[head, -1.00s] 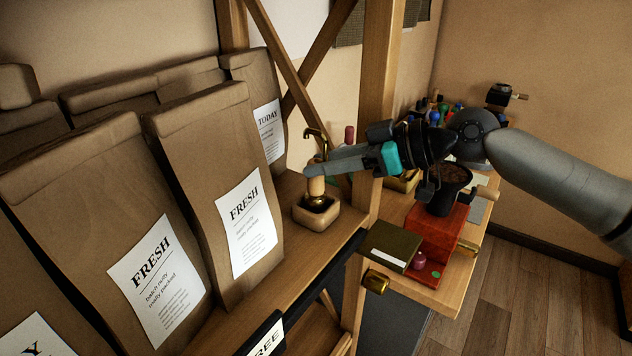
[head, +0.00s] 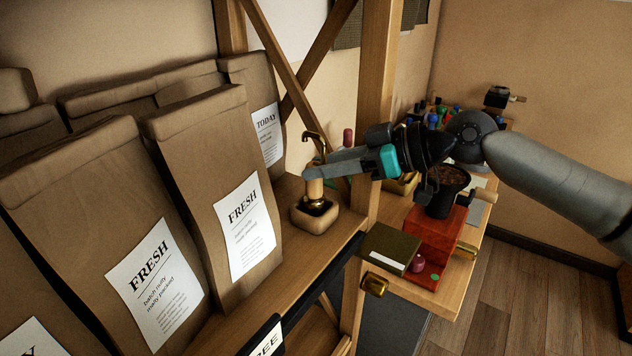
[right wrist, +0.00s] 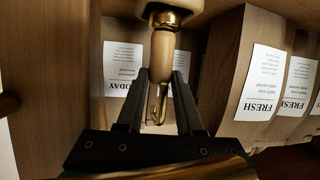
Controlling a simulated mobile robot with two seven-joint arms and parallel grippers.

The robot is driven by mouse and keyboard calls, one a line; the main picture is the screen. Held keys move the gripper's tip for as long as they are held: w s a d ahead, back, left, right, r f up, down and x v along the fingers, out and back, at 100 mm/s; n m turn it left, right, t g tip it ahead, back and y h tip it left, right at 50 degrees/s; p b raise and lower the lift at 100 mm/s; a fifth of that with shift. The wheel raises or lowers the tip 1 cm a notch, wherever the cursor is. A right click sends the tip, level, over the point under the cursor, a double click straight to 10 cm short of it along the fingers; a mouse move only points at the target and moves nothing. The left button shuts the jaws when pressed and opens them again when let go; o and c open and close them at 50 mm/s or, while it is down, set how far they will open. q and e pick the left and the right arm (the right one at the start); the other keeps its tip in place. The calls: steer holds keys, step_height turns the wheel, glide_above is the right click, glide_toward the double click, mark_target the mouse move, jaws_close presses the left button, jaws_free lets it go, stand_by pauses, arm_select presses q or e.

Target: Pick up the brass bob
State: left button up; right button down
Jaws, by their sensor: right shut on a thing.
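The brass bob (head: 314,188) has a pale wooden grip, a brass hook on top and a brass lower end. It stands about upright in a small square tan cup (head: 314,223) on the wooden shelf. Its lower end is partly hidden by the cup rim. My right gripper (head: 318,172) reaches in from the right and is shut on the bob's wooden grip. In the right wrist view, the bob (right wrist: 162,55) sits between the two dark fingers (right wrist: 157,80), with its hook pointing down in the picture. My left gripper is in neither view.
Tall brown paper bags (head: 205,130) labelled FRESH and TODAY stand close left of the cup. A wooden post (head: 376,90) rises just behind my gripper. To the right, a red box (head: 435,240) carries a black pot (head: 440,195), with an olive box (head: 391,246) beside it.

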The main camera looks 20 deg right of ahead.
mark_target(306, 131)
steer(key=shift+r, duration=0.2)
steer(key=shift+s+d+r, duration=0.1)
steer(key=shift+r, duration=0.1)
step_height(306, 131, up, 6)
steer(key=shift+f, duration=0.1)
steer(key=s+d+b, duration=1.2)
steer(key=s+b, duration=0.3)
steer(key=b, duration=0.2)
steer(key=shift+s+r, duration=0.25)
steer(key=shift+s, duration=0.05)
stand_by(1.0)
